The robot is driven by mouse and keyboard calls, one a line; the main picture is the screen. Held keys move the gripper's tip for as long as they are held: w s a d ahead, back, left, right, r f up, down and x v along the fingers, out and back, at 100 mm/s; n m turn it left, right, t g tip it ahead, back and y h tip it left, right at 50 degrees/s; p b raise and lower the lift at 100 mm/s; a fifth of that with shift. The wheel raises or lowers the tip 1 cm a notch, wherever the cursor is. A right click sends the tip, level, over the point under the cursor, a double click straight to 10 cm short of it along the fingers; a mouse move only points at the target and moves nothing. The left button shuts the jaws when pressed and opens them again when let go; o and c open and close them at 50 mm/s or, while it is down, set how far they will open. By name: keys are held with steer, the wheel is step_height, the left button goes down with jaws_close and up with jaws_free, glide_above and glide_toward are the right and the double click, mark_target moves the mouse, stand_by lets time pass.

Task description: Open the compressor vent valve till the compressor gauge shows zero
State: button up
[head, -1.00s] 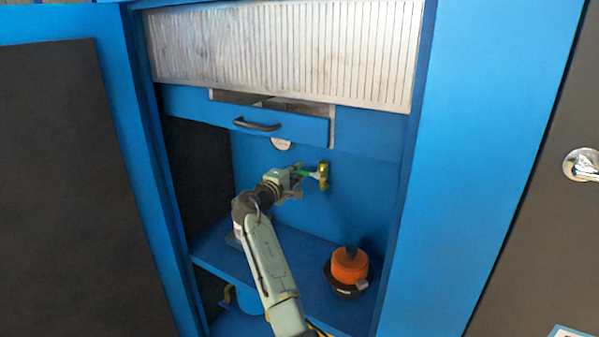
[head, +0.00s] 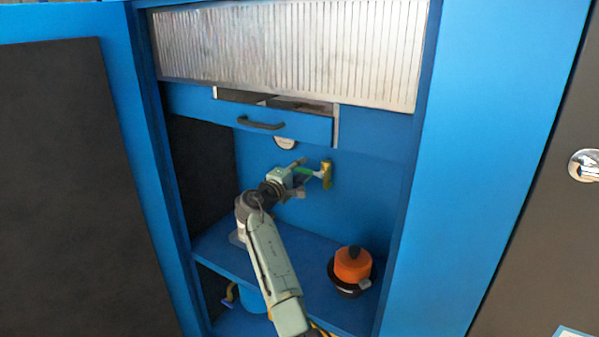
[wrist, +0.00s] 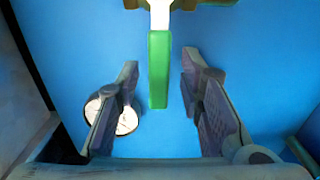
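The vent valve is a brass fitting (head: 326,174) on the blue back wall of the cabinet, with a green lever handle (wrist: 159,70). In the wrist view the handle hangs straight down between my fingers. My gripper (wrist: 160,76) is open, one finger on each side of the handle, with a visible gap on both sides. In the head view my gripper (head: 299,177) is at the valve. A round white gauge (head: 285,142) is partly hidden under the drawer. A white dial (wrist: 124,116) shows behind the left finger in the wrist view; its reading cannot be made out.
A blue drawer with a black handle (head: 261,125) is partly open above the gauge. An orange pot (head: 353,265) stands on the shelf (head: 312,252) to the right of my arm. The cabinet's side walls bound the space left and right.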

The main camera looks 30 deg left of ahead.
steer(key=s, duration=1.2)
steer(key=shift+a, duration=0.2)
